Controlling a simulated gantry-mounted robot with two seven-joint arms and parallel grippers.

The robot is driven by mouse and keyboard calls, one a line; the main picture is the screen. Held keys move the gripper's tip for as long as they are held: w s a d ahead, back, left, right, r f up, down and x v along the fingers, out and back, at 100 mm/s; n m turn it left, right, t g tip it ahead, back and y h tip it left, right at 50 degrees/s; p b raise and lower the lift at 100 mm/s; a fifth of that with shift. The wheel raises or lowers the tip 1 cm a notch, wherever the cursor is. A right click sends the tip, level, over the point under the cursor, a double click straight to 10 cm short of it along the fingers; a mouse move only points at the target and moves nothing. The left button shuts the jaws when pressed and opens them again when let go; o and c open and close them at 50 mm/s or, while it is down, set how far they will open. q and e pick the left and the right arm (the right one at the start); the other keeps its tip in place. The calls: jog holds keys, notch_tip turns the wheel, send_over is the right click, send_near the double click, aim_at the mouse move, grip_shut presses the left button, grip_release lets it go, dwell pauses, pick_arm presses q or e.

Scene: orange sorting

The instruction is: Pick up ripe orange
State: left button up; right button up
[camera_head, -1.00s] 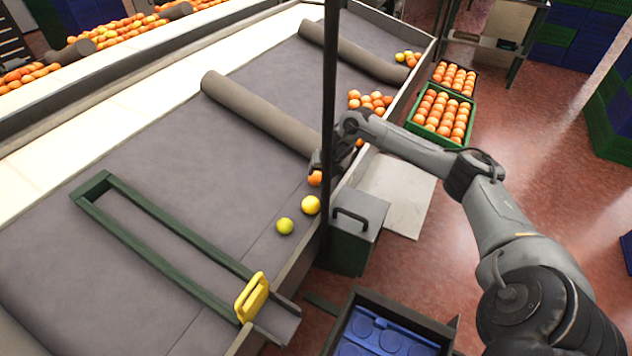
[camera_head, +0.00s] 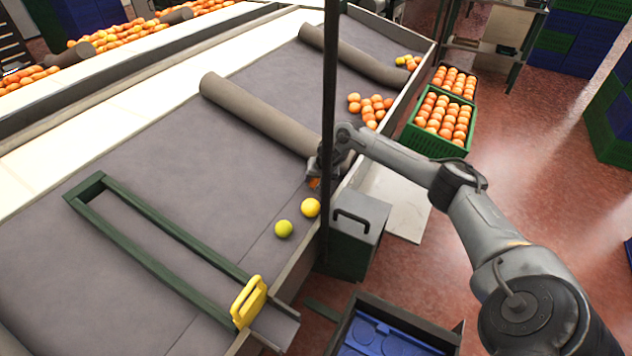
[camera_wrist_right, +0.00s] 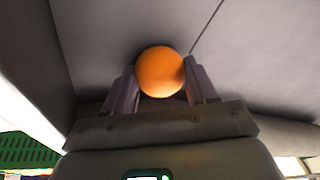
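A ripe orange (camera_wrist_right: 160,72) sits between the two fingers of my right gripper (camera_wrist_right: 161,84) in the right wrist view. The fingers stand about one fruit-width apart, one on each side. Their edges meet the orange in the picture, but whether they press on it I cannot tell. In the head view the right gripper (camera_head: 318,172) is low over the grey belt near its right edge, and only a sliver of that orange (camera_head: 314,183) shows. A yellow fruit (camera_head: 310,207) and a yellow-green fruit (camera_head: 283,229) lie on the belt just in front. My left gripper is out of view.
More oranges (camera_head: 368,108) lie on the belt behind the gripper. A thin dark post (camera_head: 329,80) stands close by it. A grey roller (camera_head: 255,115) crosses the belt. Green crates of oranges (camera_head: 412,140) stand right. A green frame with a yellow handle (camera_head: 249,302) is front left.

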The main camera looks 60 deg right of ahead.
jog(key=c, duration=0.5)
jog(key=shift+r, duration=0.15)
